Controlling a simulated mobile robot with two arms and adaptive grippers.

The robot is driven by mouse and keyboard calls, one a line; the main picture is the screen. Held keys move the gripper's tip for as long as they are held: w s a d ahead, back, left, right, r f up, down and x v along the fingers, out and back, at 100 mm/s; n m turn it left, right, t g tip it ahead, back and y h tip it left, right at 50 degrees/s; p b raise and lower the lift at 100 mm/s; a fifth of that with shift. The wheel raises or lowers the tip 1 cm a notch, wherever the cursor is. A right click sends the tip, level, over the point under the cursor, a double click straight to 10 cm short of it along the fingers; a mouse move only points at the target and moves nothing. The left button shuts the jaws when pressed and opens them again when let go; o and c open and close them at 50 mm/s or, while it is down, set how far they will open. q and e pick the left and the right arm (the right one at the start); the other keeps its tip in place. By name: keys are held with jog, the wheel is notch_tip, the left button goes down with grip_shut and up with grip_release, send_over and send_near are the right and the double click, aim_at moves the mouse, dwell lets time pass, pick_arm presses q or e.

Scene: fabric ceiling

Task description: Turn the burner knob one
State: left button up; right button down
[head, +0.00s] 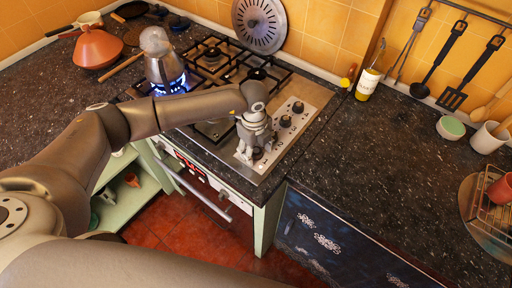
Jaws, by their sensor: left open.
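The burner knobs are black and stand in a row on a light panel (292,116) at the right side of the steel gas hob. The far knobs (298,107) and (285,121) are clear to see. My left gripper (250,158) points down over the near end of the row, open, with its fingers around or beside the nearest knob (257,153). That knob is partly hidden, and I cannot tell if the fingers touch it. A blue flame (172,84) burns under a moka pot (160,58) on the left burner. My right gripper is not in view.
An oven with a handle (205,195) is below the hob. A bottle (369,80) stands right of the hob, and a bowl (451,127) and a dish rack (490,195) are farther right. The dark counter (385,150) between is mostly clear. A tagine (97,48) stands at the left.

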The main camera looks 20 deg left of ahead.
pick_arm(q)
jog(key=c, duration=1)
jog(key=shift+f+m+b, duration=0.15)
jog(key=shift+m+b, duration=0.55)
jog(key=shift+b, duration=0.1)
jog(key=m+b, duration=1.1)
jog(key=shift+w+m+b, duration=0.1)
jog(key=shift+m+b, duration=0.2)
jog(key=shift+b, duration=0.1)
jog(key=shift+m+g+b, duration=0.3)
jog(key=shift+m+b, duration=1.5)
jog(key=shift+m, duration=0.3)
jog(key=shift+r, duration=0.2)
jog(key=o, duration=1)
